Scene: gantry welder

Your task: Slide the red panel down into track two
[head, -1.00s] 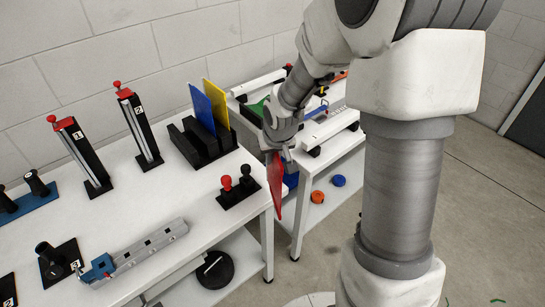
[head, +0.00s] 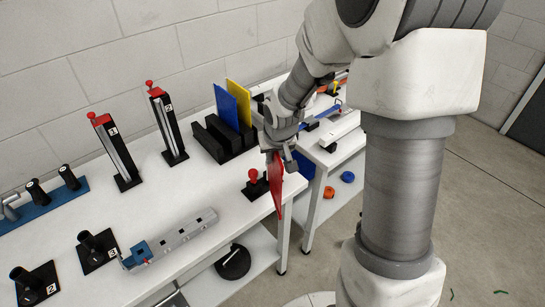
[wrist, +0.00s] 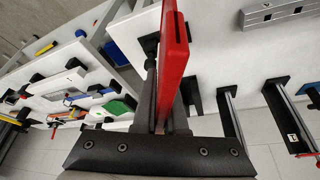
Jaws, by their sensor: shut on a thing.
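My gripper (head: 277,152) is shut on the red panel (head: 278,188) and holds it upright, edge toward the view, near the table's right front edge. In the wrist view the red panel (wrist: 172,65) stands between the fingers. Track two (head: 167,125), a slanted metal rail on a black base with a red clamp on top and a "2" label, stands at the back of the table, left of my gripper. It has no panel in it. The wrist view shows what looks like track two (wrist: 230,116) right of the panel.
Track one (head: 118,150) stands left of track two. A black rack (head: 222,140) with a blue panel (head: 232,103) and a yellow panel (head: 239,100) stands between track two and my gripper. A red knob (head: 253,175) stands close to the panel. A grey bar (head: 180,235) lies in front.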

